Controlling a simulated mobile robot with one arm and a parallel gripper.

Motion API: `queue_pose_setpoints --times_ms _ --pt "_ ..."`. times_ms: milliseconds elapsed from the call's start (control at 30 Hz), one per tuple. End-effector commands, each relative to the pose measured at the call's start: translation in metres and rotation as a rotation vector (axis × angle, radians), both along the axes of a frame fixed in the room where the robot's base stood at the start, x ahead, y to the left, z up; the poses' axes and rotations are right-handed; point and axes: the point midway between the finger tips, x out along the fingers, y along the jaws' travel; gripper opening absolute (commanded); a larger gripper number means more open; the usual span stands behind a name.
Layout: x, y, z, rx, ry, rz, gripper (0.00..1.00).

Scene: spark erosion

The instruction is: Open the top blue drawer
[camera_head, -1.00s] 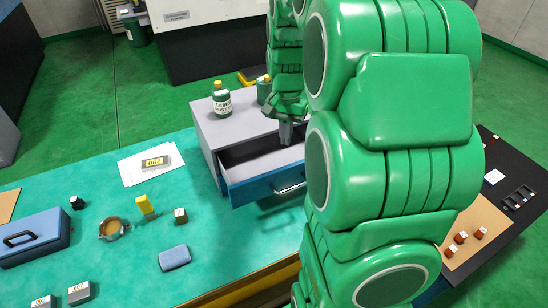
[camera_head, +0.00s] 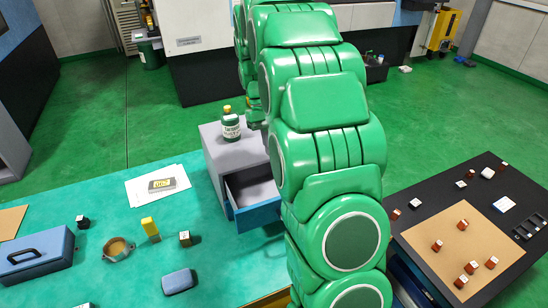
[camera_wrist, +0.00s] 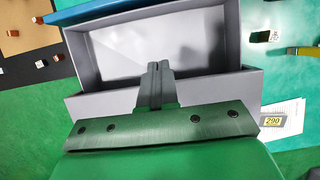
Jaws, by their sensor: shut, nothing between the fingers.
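The grey cabinet (camera_head: 216,158) stands on the teal table. Its top drawer, with a blue front (camera_head: 256,216), is pulled out, and part of its empty grey interior (camera_head: 246,186) shows. My arm hides the drawer's right part and handle in the head view. In the wrist view the open drawer's grey inside (camera_wrist: 200,45) fills the upper middle, with its blue front (camera_wrist: 95,12) at the top. My gripper (camera_wrist: 158,66) is shut and empty, over the cabinet's edge by the open drawer. In the head view my arm mostly hides the gripper.
A green bottle (camera_head: 230,124) stands on the cabinet top. Left on the table are a blue toolbox (camera_head: 35,252), a yellow block (camera_head: 150,229), a round dish (camera_head: 118,248) and papers (camera_head: 150,185). A black table (camera_head: 405,225) with small blocks stands at right.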

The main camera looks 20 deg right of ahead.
Motion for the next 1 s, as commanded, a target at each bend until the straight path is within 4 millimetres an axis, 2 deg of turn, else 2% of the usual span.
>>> queue_pose_setpoints --times_ms 633,1000 --pt "-0.036 0.0 -0.086 0.0 0.005 -0.002 0.0" --pt "-0.069 0.0 -0.083 0.0 0.003 -0.002 0.0"
